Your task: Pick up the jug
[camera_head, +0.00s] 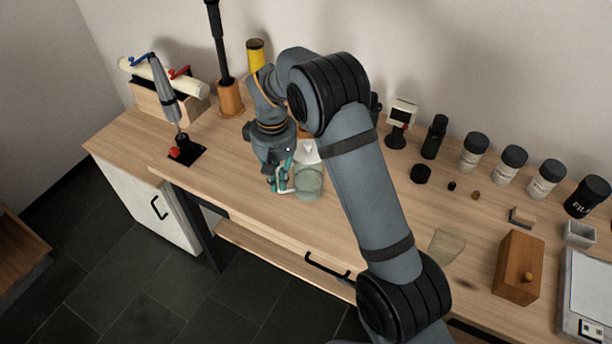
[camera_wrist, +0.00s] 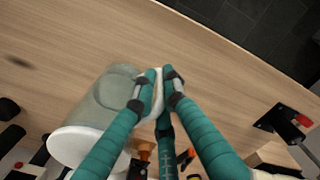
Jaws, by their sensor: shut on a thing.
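The jug (camera_head: 309,182) is clear greenish glass with a pale handle and is on or just above the wooden table, left of my arm. My gripper (camera_head: 281,180) points down at its left side, with teal fingers at the handle. In the wrist view the fingers of my gripper (camera_wrist: 158,84) are closed around the white handle (camera_wrist: 157,98), and the glass body of the jug (camera_wrist: 112,92) lies to their left. A white conical piece (camera_head: 308,151) shows at the jug's top; I cannot tell whether it is joined to it. I cannot tell whether the jug's base touches the table.
A lever device (camera_head: 174,112) and a wooden holder (camera_head: 230,98) stand left on the table (camera_head: 235,205). Several black-lidded jars (camera_head: 510,166), a wooden box (camera_head: 519,266) and a scale (camera_head: 588,295) stand right. The front table edge is near the jug.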

